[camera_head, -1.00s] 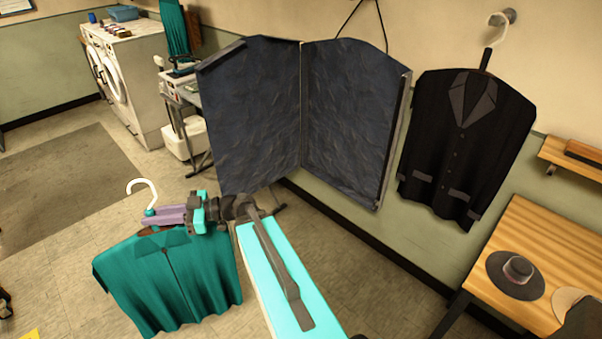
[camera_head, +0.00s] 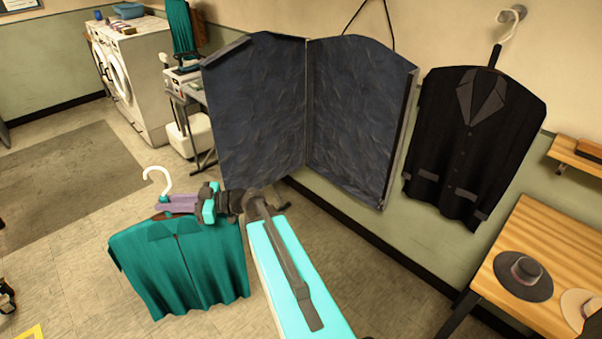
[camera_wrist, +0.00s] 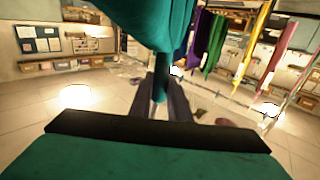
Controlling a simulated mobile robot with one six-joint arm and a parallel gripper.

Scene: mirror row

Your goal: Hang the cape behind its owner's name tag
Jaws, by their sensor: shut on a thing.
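A teal cape (camera_head: 185,265) hangs from a hanger with a white hook (camera_head: 157,178) at the lower left of the head view. My gripper (camera_head: 178,203) is shut on the hanger's neck, just below the hook, and holds the cape clear above the floor. No name tag can be made out in either view.
A wooden table (camera_head: 535,235) holds hats. Washers (camera_head: 130,75) stand at the back left. In the wrist view, purple (camera_wrist: 214,40) and yellow (camera_wrist: 256,45) garments hang in a row.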

